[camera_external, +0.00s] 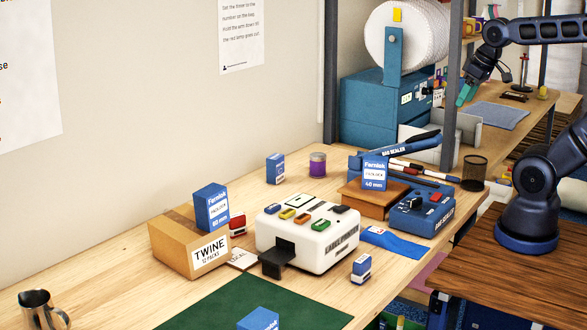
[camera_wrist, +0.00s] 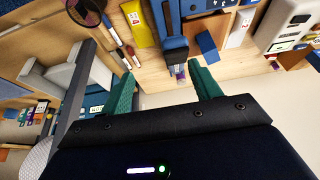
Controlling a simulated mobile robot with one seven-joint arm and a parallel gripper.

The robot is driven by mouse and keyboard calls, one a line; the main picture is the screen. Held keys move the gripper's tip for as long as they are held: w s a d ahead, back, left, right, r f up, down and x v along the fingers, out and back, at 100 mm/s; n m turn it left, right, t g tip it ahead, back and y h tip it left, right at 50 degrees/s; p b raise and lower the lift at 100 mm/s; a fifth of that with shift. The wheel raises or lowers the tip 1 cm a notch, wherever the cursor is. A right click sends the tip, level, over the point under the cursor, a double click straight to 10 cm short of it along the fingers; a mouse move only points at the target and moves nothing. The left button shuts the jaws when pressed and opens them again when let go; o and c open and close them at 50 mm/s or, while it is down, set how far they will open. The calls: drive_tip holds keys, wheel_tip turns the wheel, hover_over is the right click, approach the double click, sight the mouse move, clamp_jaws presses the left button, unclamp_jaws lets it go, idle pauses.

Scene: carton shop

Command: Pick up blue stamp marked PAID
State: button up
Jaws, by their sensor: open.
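A small blue stamp (camera_external: 361,268) with a white label stands on the wooden bench, right of the white machine and its black tray. Its lettering is too small to read, so I cannot confirm PAID. My gripper (camera_external: 467,94) is high at the upper right in the external view, far from the stamp. Its green fingers are apart with nothing between them in the wrist view (camera_wrist: 163,82). I cannot pick the stamp out surely in the wrist view.
The white machine (camera_external: 305,245), twine carton (camera_external: 188,252), blue bag sealer (camera_external: 422,215) and wooden box (camera_external: 372,202) crowd the bench. A green mat (camera_external: 240,308) lies in front. A dark mesh cup (camera_external: 475,173) and metal jug (camera_external: 42,311) stand near the bench edges. A shelf post (camera_external: 452,90) rises near my arm.

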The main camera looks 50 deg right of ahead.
drive_tip(key=shift+c, duration=1.3)
